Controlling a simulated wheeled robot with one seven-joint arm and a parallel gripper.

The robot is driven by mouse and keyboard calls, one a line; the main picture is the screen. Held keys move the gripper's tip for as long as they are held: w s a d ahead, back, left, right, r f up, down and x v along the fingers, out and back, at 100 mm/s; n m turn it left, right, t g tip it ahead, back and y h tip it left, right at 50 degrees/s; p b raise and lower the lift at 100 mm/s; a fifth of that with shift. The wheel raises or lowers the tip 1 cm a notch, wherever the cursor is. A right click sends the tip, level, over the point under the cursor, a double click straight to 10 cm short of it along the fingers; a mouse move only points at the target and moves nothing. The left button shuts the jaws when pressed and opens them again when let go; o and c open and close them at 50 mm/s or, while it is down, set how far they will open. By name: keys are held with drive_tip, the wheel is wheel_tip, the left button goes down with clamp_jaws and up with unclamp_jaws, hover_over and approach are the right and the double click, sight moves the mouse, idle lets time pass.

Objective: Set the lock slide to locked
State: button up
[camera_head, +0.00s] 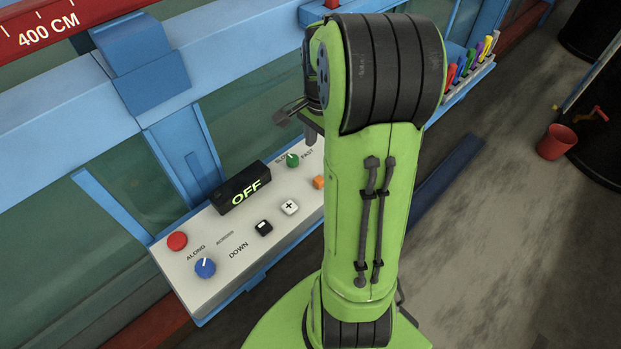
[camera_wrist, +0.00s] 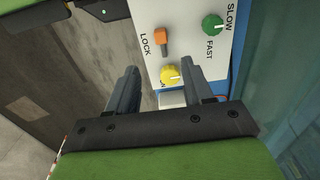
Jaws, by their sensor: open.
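The lock slide is an orange block in a dark slot beside the word LOCK. It shows in the wrist view (camera_wrist: 162,37), ahead of my gripper, and in the head view (camera_head: 319,182) at the edge of my green arm. My gripper (camera_wrist: 166,88) is open and empty, its two dark fingers apart and pointing at the panel. In the head view part of my gripper (camera_head: 291,112) shows over the panel's far end. The slide stands apart from the fingers. The panel (camera_head: 225,262) is white, and my arm hides its right part in the head view.
Near the slide are a yellow knob (camera_wrist: 170,76) between the fingers' lines and a green knob (camera_wrist: 212,25). The panel also carries an OFF display (camera_head: 243,188), a blue knob (camera_head: 205,267), a red button (camera_head: 177,241) and two small buttons. Blue flume beams and glass stand behind.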

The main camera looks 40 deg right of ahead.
sight(319, 179)
wheel_tip(319, 179, down, 13)
drive_tip(key=shift+w+f+b, duration=0.1)
drive_tip(key=shift+f+b, duration=0.05)
drive_tip(key=shift+b, duration=0.85)
clamp_jaws()
